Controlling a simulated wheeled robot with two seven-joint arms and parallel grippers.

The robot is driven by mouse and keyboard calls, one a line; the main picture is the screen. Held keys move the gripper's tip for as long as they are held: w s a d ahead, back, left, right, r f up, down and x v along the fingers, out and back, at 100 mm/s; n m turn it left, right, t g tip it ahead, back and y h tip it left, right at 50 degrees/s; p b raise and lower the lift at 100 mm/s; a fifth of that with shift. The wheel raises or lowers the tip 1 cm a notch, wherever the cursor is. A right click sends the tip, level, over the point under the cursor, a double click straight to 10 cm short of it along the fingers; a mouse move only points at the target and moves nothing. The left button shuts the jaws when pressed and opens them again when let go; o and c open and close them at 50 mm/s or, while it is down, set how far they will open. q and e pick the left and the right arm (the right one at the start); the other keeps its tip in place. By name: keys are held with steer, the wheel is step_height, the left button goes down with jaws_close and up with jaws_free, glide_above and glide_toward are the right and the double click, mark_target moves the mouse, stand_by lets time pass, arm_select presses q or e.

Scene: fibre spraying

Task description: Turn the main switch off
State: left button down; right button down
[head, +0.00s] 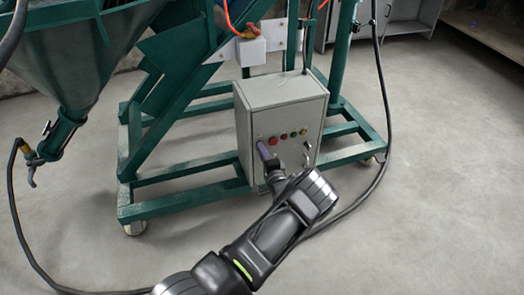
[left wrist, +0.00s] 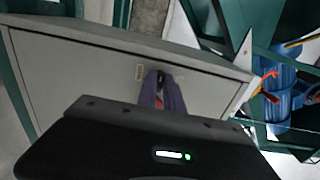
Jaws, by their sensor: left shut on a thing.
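The grey control box (head: 282,95) stands on the green frame, with red and green buttons (head: 294,134) on its front. My left gripper (head: 265,153) is at the lower left of that front, its purple fingers against the panel. In the left wrist view the two purple fingers (left wrist: 162,95) are closed around a small part on the grey panel (left wrist: 80,70), with a dark bit and a reddish bit showing between them. This appears to be the main switch (left wrist: 160,101); the fingers hide most of it, so its setting cannot be told. My right gripper is not in view.
The green steel frame (head: 190,175) on castors surrounds the box. A green hopper (head: 70,60) hangs at the left with a hose. A black cable (head: 385,100) runs down at the right and across the floor. The grey floor (head: 430,200) is clear at the right.

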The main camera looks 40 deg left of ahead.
arm_select(q)
steer(key=c, duration=1.5)
jaws_free()
steer(key=p+v, duration=0.1)
steer(key=v, duration=0.6)
steer(key=shift+s+d+p, duration=0.2)
steer(key=shift+d+p, duration=0.2)
